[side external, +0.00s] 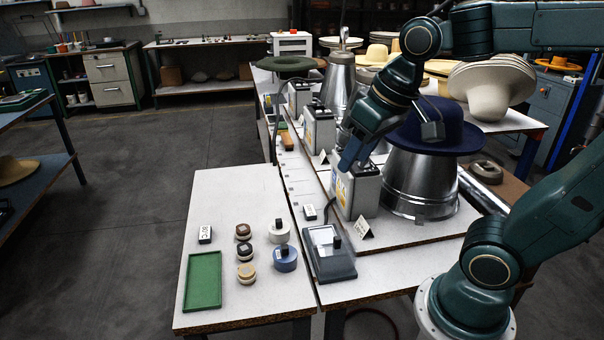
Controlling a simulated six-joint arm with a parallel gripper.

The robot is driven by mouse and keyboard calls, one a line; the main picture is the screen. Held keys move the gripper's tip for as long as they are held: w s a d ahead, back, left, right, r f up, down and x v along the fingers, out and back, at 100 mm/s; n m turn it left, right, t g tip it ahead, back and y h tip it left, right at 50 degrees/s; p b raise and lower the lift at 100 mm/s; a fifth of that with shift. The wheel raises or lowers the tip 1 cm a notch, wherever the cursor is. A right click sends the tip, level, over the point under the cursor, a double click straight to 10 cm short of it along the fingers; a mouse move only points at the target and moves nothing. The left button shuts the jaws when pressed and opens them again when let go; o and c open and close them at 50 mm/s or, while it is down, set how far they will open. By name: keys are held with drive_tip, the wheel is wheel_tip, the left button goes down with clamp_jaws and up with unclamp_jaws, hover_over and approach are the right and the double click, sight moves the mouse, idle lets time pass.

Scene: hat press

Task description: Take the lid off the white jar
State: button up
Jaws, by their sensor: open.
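The white jar (279,235) stands upright on the light tabletop, just behind a blue jar (285,262). A small dark piece shows on its top; the lid's edge is too small to make out. My gripper (350,162) is open, high and to the right of the white jar. It is in front of the grey control box beside the metal hat press, well apart from the jar. Its fingertips are small and partly blend with the box.
Small round containers (244,251) stand left of the white jar. A green tray (203,283) and a small label block (205,234) lie further left. A grey device (329,254) is to the right. A navy hat (430,125) sits on the metal press (420,182).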

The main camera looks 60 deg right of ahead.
drive_tip(key=w+d+f+m+g, duration=0.1)
drive_tip(key=w+d+f+m, duration=0.1)
drive_tip(key=w+f, duration=0.2)
drive_tip(key=w+d+f+m+g, duration=0.2)
drive_tip(key=w+f, duration=0.3)
drive_tip(key=w, duration=0.6)
drive_tip(key=w+d+f+m+g, duration=0.1)
drive_tip(key=w+d+f+m, duration=0.1)
drive_tip(key=w+f, duration=0.3)
drive_tip(key=w+m, duration=0.1)
drive_tip(key=w, duration=0.2)
drive_tip(key=shift+w+d+f, duration=0.2)
drive_tip(key=shift+d+f, duration=0.05)
drive_tip(key=shift+d, duration=0.05)
hover_over(279, 220)
drive_tip(key=shift+w+f, duration=0.15)
drive_tip(key=shift+f, duration=2)
drive_tip(key=shift+w+f, duration=0.1)
drive_tip(key=shift+f, duration=2.05)
drive_tip(key=shift+f, duration=0.1)
drive_tip(key=shift+s+f, duration=0.15)
drive_tip(key=shift+f, duration=2.35)
drive_tip(key=shift+c, duration=0.4)
clamp_jaws()
